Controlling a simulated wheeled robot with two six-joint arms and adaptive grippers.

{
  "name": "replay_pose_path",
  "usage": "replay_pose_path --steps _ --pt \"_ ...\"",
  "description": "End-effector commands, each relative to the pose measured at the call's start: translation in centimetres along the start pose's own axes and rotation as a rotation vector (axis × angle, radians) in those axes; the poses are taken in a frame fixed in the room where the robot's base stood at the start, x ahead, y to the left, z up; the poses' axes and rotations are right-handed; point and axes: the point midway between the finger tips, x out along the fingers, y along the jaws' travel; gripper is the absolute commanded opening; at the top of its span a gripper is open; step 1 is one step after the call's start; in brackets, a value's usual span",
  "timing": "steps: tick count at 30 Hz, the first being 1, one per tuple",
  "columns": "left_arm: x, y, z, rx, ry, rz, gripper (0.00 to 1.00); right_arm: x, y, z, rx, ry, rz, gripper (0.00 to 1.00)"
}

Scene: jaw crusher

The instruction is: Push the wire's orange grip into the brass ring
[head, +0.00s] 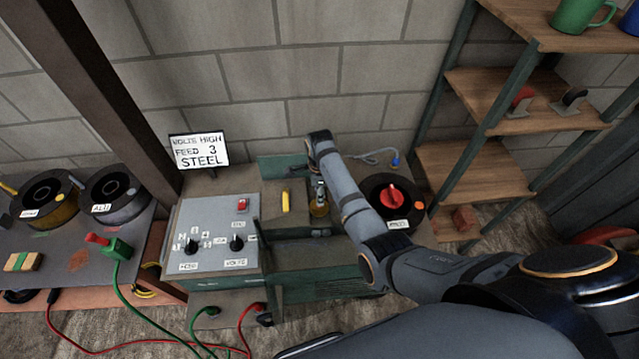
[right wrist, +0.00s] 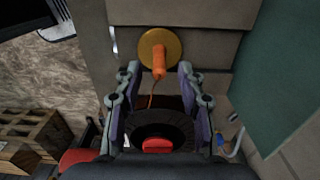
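In the right wrist view the orange grip (right wrist: 158,62) stands against the round brass ring (right wrist: 165,46); its tip overlaps the ring's face, and I cannot tell how deep it sits. A thin wire (right wrist: 151,95) runs from the grip toward the black spool (right wrist: 178,130). My right gripper (right wrist: 158,74) has its fingers apart on both sides of the grip, with gaps visible. In the head view the brass ring (head: 319,209) shows low beside my right forearm; my right gripper is mostly hidden there. My left gripper is out of view.
The black spool with a red knob (head: 391,196) lies right of my forearm. A grey control panel (head: 212,238) and a yellow handle (head: 285,201) are to the left. A sign (head: 199,151) reads "VOLTS HIGH, FEED 3, STEEL". A wooden shelf (head: 460,160) stands at the right.

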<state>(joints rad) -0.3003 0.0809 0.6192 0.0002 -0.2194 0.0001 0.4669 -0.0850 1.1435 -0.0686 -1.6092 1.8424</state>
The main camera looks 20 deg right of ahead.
Motion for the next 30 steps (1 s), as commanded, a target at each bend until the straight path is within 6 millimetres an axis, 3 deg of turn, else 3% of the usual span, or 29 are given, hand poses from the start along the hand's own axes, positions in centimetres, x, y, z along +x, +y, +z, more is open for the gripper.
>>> replay_pose_path --steps 6,12,30 --pt "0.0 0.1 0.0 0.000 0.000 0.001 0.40 -4.7 0.0 0.0 0.001 -0.001 -0.003 0.39" --pt "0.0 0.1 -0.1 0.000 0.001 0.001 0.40 -7.0 0.0 0.0 0.000 0.000 -0.001 0.39" --pt "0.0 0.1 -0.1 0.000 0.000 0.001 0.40 -7.3 0.0 0.0 0.000 0.000 0.001 0.39"
